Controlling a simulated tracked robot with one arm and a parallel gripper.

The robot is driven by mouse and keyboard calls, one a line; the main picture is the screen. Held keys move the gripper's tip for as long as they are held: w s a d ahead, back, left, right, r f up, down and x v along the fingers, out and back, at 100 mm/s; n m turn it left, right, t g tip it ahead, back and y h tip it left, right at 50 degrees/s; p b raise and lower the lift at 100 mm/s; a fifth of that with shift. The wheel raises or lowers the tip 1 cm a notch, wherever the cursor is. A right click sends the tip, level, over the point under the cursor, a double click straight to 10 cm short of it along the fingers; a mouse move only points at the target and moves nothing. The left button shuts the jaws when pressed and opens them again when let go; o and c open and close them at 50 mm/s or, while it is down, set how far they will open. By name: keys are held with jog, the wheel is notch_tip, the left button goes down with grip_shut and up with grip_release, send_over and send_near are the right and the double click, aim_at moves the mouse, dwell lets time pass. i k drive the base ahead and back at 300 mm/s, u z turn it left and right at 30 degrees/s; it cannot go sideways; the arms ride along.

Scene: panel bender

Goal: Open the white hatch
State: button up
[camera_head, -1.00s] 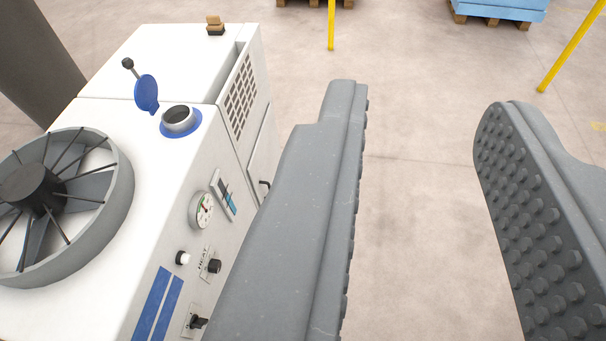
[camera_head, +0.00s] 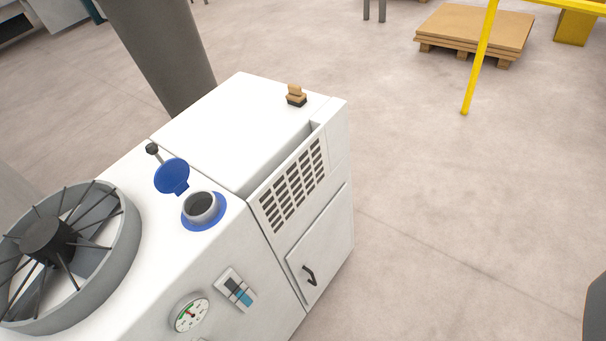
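The white hatch (camera_head: 328,238) is a flat panel low on the side of the white machine, below a slotted vent. It looks flush with the machine's side, as if shut. Its dark handle (camera_head: 310,275) is near the panel's lower left. Only a dark grey edge of my gripper (camera_head: 597,308) shows at the right border of the view, well to the right of the hatch and apart from it. The rest of the gripper is out of view, so its opening and grip are hidden.
The white machine (camera_head: 225,125) carries a grey fan ring (camera_head: 125,265), an open blue cap (camera_head: 172,176), a gauge (camera_head: 190,314) and a small tan-and-black block (camera_head: 296,97). A yellow post (camera_head: 479,65) and a loaded pallet (camera_head: 470,36) stand farther back. The floor right of the machine is clear.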

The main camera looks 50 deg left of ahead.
aim_at(313, 259)
jog(key=u, duration=0.25)
jog(key=i, duration=0.65)
jog(key=u, duration=0.45)
jog(key=k, duration=0.9)
jog(key=u, duration=0.2)
jog(key=i, duration=0.85)
jog(key=z, duration=0.05)
